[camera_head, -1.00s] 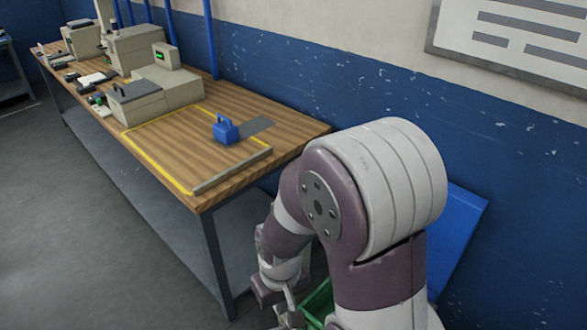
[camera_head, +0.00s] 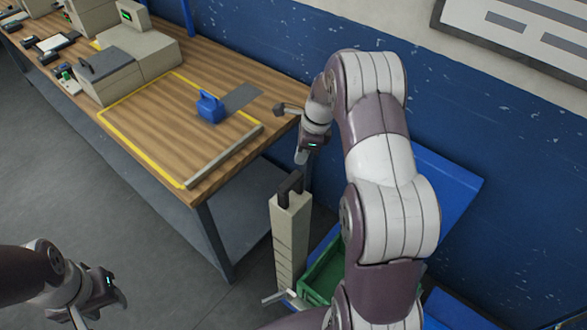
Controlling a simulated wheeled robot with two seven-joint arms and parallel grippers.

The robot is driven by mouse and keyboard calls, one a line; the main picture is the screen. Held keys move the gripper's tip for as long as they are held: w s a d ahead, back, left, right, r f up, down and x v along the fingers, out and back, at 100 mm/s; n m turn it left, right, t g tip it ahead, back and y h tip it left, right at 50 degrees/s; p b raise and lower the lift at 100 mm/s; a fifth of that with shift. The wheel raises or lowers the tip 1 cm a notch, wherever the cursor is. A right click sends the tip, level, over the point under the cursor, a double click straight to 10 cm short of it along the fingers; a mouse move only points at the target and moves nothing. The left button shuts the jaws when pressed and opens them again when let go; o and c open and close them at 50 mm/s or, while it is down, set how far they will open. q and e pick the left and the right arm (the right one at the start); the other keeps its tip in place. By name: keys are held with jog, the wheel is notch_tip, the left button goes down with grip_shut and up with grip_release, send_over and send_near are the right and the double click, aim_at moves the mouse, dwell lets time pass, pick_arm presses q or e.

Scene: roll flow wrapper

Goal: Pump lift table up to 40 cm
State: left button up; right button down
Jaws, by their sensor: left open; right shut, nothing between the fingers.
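A blue structure (camera_head: 463,205), which looks like the lift table, stands at the right against the wall, largely hidden by my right arm. A green crate (camera_head: 317,275) sits low beside it, partly covered by the arm. A beige upright column (camera_head: 290,235) with a dark handle on top stands left of the crate, and a grey lever or pedal (camera_head: 277,296) shows at its foot. My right gripper (camera_head: 301,158) is shut and empty, hanging above the column's handle and apart from it. My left gripper (camera_head: 100,306) is open and empty at the lower left, over the floor.
A wooden workbench (camera_head: 150,128) runs along the wall with a yellow-outlined area. The grey floor (camera_head: 110,210) in front is open.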

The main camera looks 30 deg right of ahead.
aim_at(292, 180)
jog(key=b+x, duration=0.6)
jog(key=shift+s+a+f+b, duration=0.25)
jog(key=shift+s+f+b, duration=0.05)
jog(key=shift+s+b, duration=0.05)
pick_arm(q)
notch_tip(292, 180, down, 6)
jog(key=s, duration=0.1)
jog(key=shift+a+f, duration=0.15)
jog(key=shift+a, duration=0.05)
pick_arm(e)
jog(key=shift+s+r, duration=0.1)
jog(key=shift+r, duration=0.05)
pick_arm(q)
jog(key=shift+s, duration=0.15)
